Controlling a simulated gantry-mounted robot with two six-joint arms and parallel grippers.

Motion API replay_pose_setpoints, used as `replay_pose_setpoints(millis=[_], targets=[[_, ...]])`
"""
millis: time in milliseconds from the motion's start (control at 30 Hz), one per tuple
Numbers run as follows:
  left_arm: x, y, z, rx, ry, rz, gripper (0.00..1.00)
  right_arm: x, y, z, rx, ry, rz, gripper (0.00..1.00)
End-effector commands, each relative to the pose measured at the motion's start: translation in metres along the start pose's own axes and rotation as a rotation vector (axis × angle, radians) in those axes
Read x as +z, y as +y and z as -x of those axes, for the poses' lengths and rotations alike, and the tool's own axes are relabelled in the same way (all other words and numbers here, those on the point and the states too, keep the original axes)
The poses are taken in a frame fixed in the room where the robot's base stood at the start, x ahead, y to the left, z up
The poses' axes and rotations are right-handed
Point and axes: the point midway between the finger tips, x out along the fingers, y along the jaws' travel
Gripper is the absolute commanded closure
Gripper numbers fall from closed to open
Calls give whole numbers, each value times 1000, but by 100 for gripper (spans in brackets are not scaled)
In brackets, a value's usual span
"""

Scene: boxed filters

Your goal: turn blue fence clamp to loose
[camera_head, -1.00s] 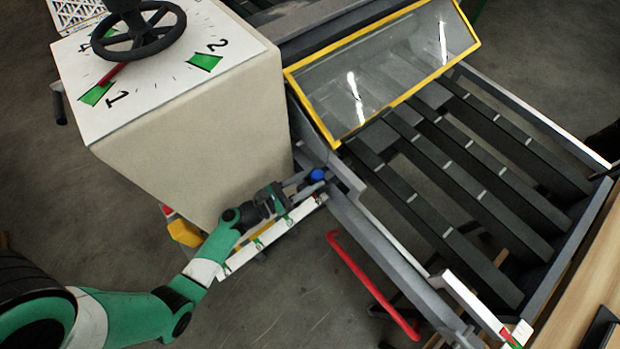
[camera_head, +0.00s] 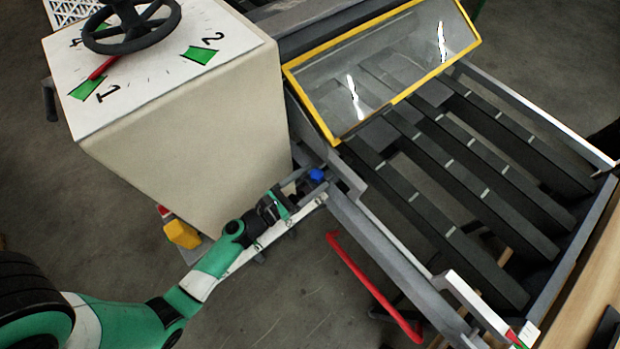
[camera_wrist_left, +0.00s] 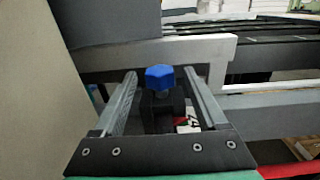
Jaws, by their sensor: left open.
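The blue fence clamp (camera_head: 316,175) is a small blue knob on a dark block beside the machine's front rail. In the left wrist view the blue knob (camera_wrist_left: 159,77) sits between the tips of my two fingers, slightly beyond them, with gaps on both sides. My left gripper (camera_head: 303,182) is open around the line of the knob and holds nothing. It also shows in the left wrist view (camera_wrist_left: 160,85), with the left finger and right finger apart. My right gripper is not in view.
A beige box (camera_head: 200,130) with a black handwheel (camera_head: 132,28) and numbered dial stands left of the clamp. A yellow-framed clear guard (camera_head: 385,75) and dark slats (camera_head: 450,190) lie to the right. A red bar (camera_head: 370,285) is below. A white strip runs beneath my left gripper.

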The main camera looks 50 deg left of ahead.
Motion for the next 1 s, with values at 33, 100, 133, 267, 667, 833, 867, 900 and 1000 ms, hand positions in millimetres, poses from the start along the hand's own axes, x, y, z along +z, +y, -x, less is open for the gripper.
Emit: replay_pose_setpoints(millis=[33,100,133,267,667,833,867,900,1000], targets=[[0,0,0,0,0,0,25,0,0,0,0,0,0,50],[0,0,0,0,0,0,25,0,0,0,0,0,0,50],[0,0,0,0,0,0,25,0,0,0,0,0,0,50],[0,0,2,0,0,0,25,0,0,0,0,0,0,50],[-1,2,82,8,4,2,25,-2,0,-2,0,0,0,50],[0,2,108,6,2,1,25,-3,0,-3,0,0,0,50],[0,2,111,5,1,0,25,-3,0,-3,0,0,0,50],[0,1,113,4,0,0,25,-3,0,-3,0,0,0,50],[0,0,116,0,0,0,25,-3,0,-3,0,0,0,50]])
